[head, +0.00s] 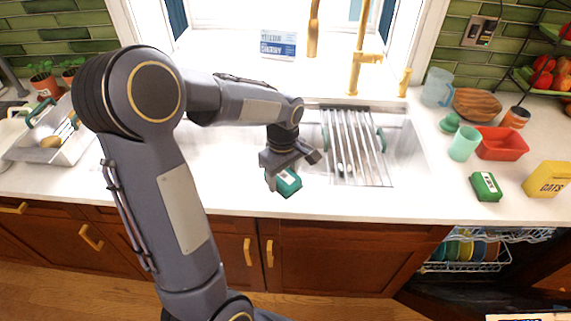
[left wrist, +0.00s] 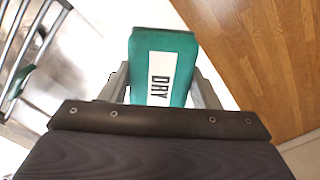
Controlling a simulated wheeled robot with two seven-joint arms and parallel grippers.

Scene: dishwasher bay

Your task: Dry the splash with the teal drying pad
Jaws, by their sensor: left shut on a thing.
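The teal drying pad (head: 288,183) is in my left gripper (head: 283,172), above the white counter just left of the sink rack in the head view. In the left wrist view the pad (left wrist: 162,55) shows a white label reading DRY, with the gripper fingers on both sides of it. The left gripper is shut on the pad. I cannot tell whether the pad touches the counter. No splash can be made out; the arm covers part of the counter. My right gripper is not in view.
A drying rack (head: 355,145) lies over the sink. A green block (head: 486,186) with a label, a yellow OATS box (head: 548,179), a red tub (head: 502,143) and a mint cup (head: 464,143) stand at right. An open dishwasher rack (head: 465,266) is below. The front counter strip is clear.

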